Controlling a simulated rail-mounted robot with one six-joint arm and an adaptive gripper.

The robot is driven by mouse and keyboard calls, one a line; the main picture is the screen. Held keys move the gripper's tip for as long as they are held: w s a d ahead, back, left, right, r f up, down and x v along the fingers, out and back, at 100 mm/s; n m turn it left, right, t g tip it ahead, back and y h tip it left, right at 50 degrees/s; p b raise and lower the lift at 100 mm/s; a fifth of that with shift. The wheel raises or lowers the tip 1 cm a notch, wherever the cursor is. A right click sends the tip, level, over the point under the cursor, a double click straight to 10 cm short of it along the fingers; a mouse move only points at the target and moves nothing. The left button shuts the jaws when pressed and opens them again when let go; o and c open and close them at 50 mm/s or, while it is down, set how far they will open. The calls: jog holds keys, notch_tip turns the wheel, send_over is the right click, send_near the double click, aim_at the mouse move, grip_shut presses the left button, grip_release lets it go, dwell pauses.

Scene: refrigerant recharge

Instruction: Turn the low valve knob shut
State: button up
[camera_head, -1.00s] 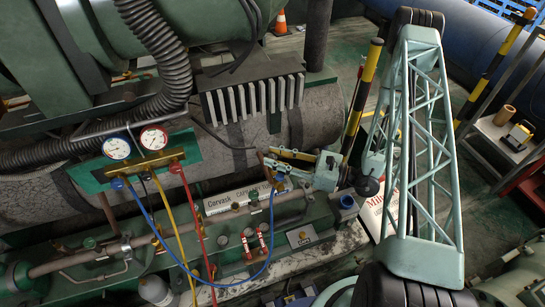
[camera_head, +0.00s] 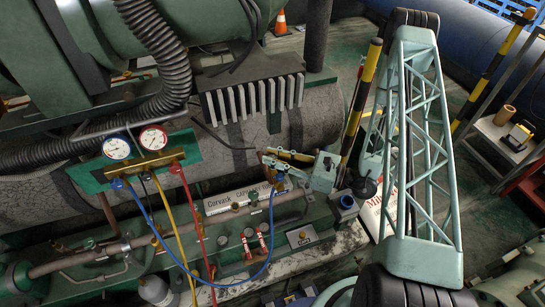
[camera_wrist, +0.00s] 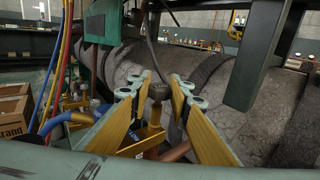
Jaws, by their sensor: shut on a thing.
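The low valve knob (camera_wrist: 158,92) is a dark brown, round-topped knob on a stem in the wrist view. It stands upright above a yellow bracket with a blue "LOW" label (camera_wrist: 136,137). My gripper (camera_wrist: 157,88) has one yellow-padded finger on each side of the knob and is shut on it, though the exact contact is hard to make out. In the head view my gripper (camera_head: 266,157) reaches in from the right, just above the pipe end where the blue hose arrives. The knob is largely hidden by the fingers there.
A gauge manifold (camera_head: 150,165) with blue, yellow and red hoses stands at left. Finned metal (camera_head: 253,98) and a grey cylinder (camera_head: 235,140) lie behind my gripper. A striped yellow-black post (camera_head: 362,95) rises close to its right. Cardboard boxes (camera_wrist: 14,110) show in the wrist view.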

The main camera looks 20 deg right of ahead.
jog(key=shift+m+t+h, duration=0.6)
jog(key=shift+t, duration=0.1)
jog(key=shift+c, duration=0.2)
jog(key=o, duration=0.6)
jog(key=shift+d, duration=0.1)
jog(key=v, duration=1.1)
jog(key=shift+s+d, duration=0.25)
jog(key=shift+s, duration=0.05)
jog(key=shift+o, duration=0.2)
